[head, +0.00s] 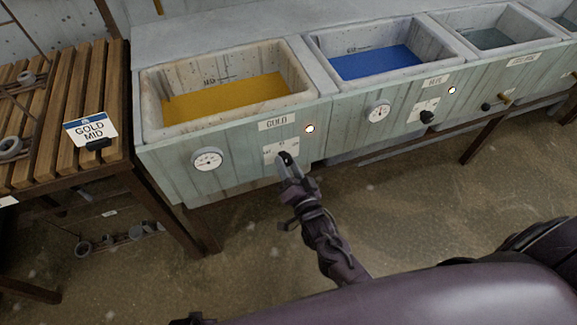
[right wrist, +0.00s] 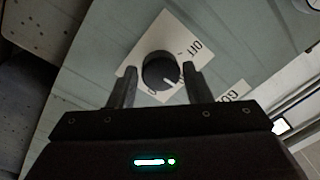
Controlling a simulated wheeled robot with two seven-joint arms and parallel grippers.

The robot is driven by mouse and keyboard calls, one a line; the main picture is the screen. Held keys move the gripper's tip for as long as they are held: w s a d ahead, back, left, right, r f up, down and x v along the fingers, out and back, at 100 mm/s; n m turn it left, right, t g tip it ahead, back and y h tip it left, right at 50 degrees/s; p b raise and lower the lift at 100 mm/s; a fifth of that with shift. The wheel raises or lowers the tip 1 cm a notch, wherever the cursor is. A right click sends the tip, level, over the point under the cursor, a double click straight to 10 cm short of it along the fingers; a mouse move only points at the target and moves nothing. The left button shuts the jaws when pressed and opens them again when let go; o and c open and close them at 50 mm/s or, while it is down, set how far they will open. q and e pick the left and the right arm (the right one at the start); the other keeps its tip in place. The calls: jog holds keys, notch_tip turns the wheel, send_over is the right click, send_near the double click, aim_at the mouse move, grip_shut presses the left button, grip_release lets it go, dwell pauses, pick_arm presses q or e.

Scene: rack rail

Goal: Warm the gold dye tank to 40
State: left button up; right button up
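The gold dye tank (head: 165,127) holds yellow dye and has a "GOLD" label (head: 273,124) on its front. Its round white gauge (head: 207,159) sits at the left of that front; I cannot read the number. A small lamp (head: 309,128) glows by the label. My right gripper (head: 287,163) is at the tank's control plate (head: 270,151), partly covering it. In the right wrist view, the black knob (right wrist: 160,70) with a white pointer mark shows between the two open fingers (right wrist: 161,85), on a white plate with "OFF". My left gripper is not in view.
A blue dye tank (head: 320,57) with its own gauge (head: 379,112) and knob (head: 427,117) stands to the right, with a grey one (head: 490,40) beyond. A slatted wooden table (head: 55,90) with a "GOLD MID" sign (head: 90,129) is at left. Floor is open in front.

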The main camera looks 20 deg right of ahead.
jog(key=shift+o, duration=1.2)
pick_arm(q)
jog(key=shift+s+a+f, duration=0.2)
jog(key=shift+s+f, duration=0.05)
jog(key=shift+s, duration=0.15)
pick_arm(e)
jog(key=s, duration=0.7)
jog(key=shift+s+d+f, duration=0.2)
jog(key=shift+s+d, duration=0.05)
jog(key=shift+s, duration=0.15)
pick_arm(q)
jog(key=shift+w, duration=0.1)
